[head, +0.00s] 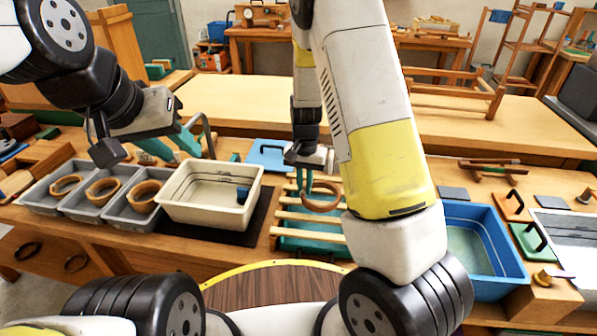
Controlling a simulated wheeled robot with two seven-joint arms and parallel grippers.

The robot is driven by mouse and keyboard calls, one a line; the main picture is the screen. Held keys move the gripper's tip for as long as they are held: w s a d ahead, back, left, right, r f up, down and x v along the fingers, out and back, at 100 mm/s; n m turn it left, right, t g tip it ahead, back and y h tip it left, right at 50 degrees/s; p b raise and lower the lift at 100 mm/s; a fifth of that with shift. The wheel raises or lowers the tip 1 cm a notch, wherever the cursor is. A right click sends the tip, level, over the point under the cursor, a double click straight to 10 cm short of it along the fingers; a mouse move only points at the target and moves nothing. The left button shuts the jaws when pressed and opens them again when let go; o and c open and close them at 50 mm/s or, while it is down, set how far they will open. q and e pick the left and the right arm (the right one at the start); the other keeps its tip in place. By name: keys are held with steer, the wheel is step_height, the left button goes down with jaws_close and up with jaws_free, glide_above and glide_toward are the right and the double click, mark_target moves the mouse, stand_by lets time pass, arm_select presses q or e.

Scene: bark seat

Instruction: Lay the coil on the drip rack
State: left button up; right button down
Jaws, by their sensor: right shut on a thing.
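The coil (321,205), a brown bark ring, hangs from my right gripper (309,188), which is shut on it. It is over the drip rack (300,217), a row of pale wooden slats above a green tray. I cannot tell whether the coil touches the slats. Part of the rack's right side is hidden behind my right arm. My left gripper (180,154) has its teal fingers apart, open and empty, above the back left of the cream tub (170,206).
The cream tub holds water and a small dark blue object. Several grey bins (122,222) with brown coils stand at left. A blue tub (474,290) stands right of the rack. A blue sheet (268,152) lies behind it. The long back table (235,97) is mostly clear.

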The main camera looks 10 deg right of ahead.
steer(key=shift+f, duration=0.6)
steer(key=shift+f, duration=0.1)
steer(key=c, duration=1.5)
jaws_free()
steer(key=shift+o, duration=0.2)
step_height(320, 180, up, 12)
steer(key=s+d+r+n+t+y, duration=0.1)
steer(key=s+d+r+n+t, duration=0.1)
steer(key=s+r, duration=0.7)
steer(key=s+d+r+n+t+y, duration=0.1)
steer(key=s+r+t, duration=0.3)
steer(key=s+r, duration=0.5)
steer(key=shift+s+d+r+n, duration=0.45)
steer(key=shift+s+n, duration=0.45)
steer(key=shift+s, duration=0.8)
